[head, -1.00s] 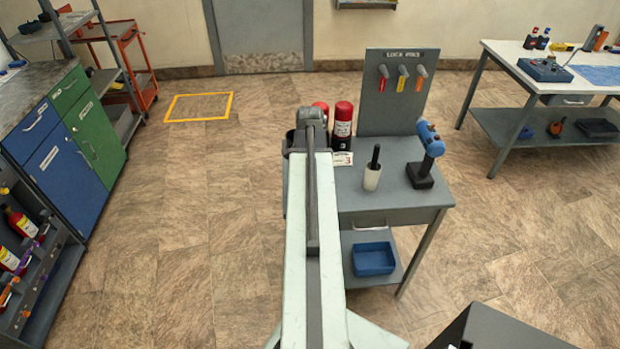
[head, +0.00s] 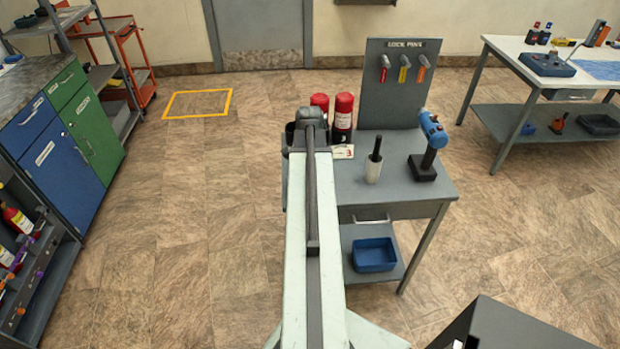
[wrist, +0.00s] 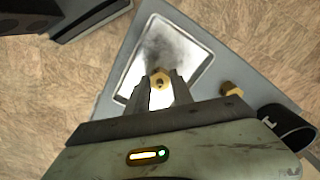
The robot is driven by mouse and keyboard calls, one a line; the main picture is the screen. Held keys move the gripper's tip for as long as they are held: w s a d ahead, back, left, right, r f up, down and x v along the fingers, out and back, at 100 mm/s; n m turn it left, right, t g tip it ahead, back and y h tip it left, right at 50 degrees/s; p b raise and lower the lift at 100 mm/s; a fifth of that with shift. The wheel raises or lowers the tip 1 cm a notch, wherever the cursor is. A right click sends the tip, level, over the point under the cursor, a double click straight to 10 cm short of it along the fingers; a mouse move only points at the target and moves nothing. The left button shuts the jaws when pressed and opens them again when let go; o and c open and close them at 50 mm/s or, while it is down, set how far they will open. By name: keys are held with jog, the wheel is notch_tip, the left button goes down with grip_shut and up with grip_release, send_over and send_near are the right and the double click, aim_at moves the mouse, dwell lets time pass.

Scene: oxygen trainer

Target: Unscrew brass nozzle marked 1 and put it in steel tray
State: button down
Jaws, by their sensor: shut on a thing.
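My gripper (wrist: 160,88) is shut on a brass nozzle (wrist: 159,76) in the wrist view. The nozzle is between the fingertips, over the shiny steel tray (wrist: 178,42); whether it touches the tray I cannot tell. A second brass piece (wrist: 231,88) is on the grey bench top to the right of the tray. No number can be read on either piece. In the head view my arm hides the gripper, the nozzle and the tray.
A dark round holder (wrist: 288,124) is to the right of the gripper. On the grey bench (head: 393,190) are red-capped bottles (head: 343,115), a white holder with a black handle (head: 374,165), a blue tool (head: 432,135) and a lock-pin board (head: 392,100).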

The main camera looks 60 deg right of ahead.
jog(key=shift+f, duration=0.25)
jog(key=c, duration=1)
grip_release()
jog(key=shift+r, duration=0.1)
jog(key=shift+c, duration=0.2)
notch_tip(320, 180, up, 8)
jog(key=p, duration=0.8)
